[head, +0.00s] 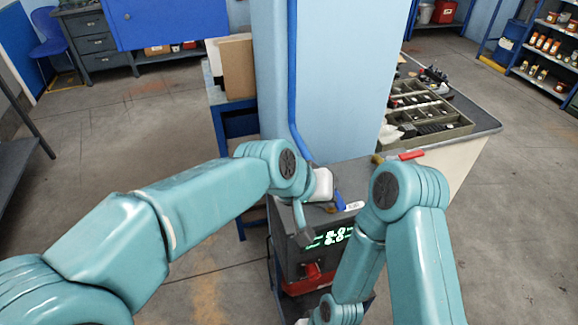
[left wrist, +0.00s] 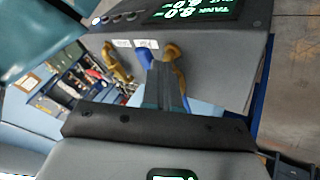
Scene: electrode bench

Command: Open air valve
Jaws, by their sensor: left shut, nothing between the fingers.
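A grey console with a green digital readout (head: 330,238) stands below the light-blue column. A blue lever (head: 340,201) shows on its top beside a white label, and I take it for the air valve handle. In the left wrist view the blue lever (left wrist: 145,58) lies just left of my fingers, with a brass fitting (left wrist: 172,52) just right of them. My left gripper (head: 304,235) is shut and empty at the console; its fingers (left wrist: 163,70) hide part of the lever. I cannot tell whether they touch it. My right gripper is out of view, with only the arm showing.
A brass fitting (head: 377,159) and a red handle (head: 411,155) lie farther right on the bench. A parts tray (head: 440,135) stands behind them. The light-blue column (head: 325,90) rises behind the console, with a blue pipe (head: 293,80) along it. Floor at left is clear.

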